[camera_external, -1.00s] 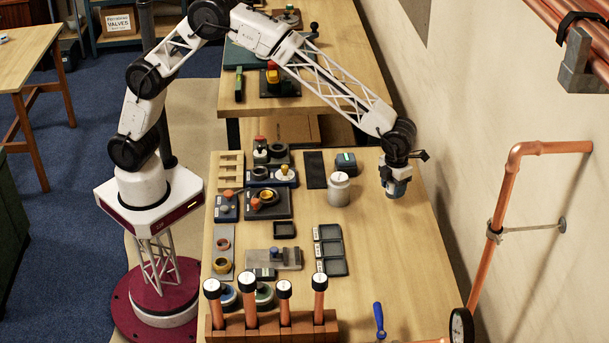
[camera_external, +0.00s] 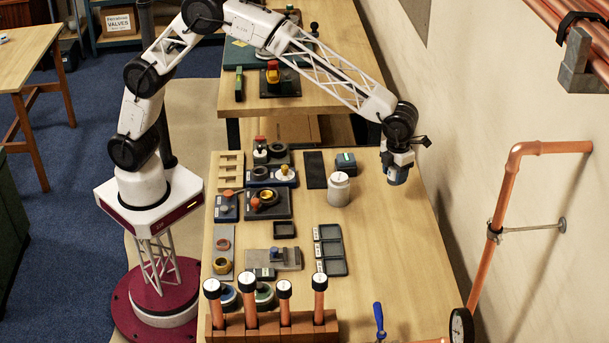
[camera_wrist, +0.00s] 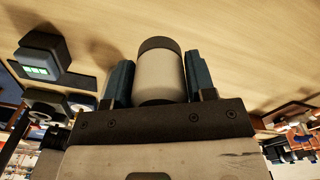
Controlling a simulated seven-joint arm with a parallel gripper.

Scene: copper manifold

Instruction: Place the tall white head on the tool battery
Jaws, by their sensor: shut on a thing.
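My gripper (camera_external: 398,176) is above the right part of the workbench, pointing down. In the wrist view its two blue fingers (camera_wrist: 160,66) are shut on a pale cylinder with a dark end band, which looks like the tall white head (camera_wrist: 160,82). In the external view the fingers largely hide the held head. The tool battery is a dark block with a green-lit face (camera_external: 345,162), standing on the bench left of my gripper. It also shows at the upper left of the wrist view (camera_wrist: 40,58), apart from the held head.
A white jar (camera_external: 338,190) stands just in front of the battery. A flat black pad (camera_external: 315,169) lies left of the battery. Dark trays (camera_external: 331,250) and several fixtures fill the bench's left and middle. The right side is mostly clear, beside the wall.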

